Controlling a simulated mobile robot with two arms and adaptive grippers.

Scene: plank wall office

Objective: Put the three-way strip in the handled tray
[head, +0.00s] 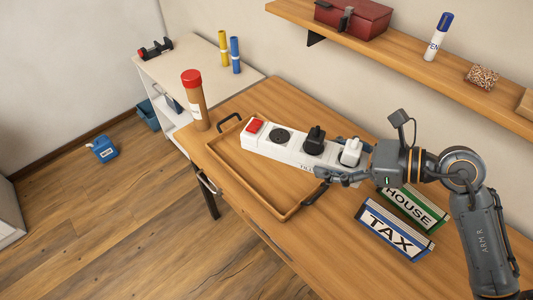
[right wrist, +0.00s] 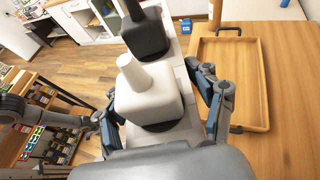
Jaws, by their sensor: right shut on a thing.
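The white three-way strip (head: 290,150) has a red switch at its left end, an open socket, a black plug (head: 314,140) and a white plug (head: 350,152). My right gripper (head: 338,175) is shut around its right end, by the white plug, with one finger on each side. The right wrist view shows the white plug (right wrist: 147,92) between the fingers. The wooden handled tray (head: 247,188) lies on the desk, with dark handles. In the head view the strip overlaps the tray's back right side; its height above it is hard to tell. My left gripper is out of view.
TAX (head: 394,231) and HOUSE (head: 414,208) binders lie right of the tray. A red-capped brown tube (head: 194,100) stands at its far left corner. A wall shelf (head: 400,62) holds a red box (head: 352,18) and a marker (head: 438,37).

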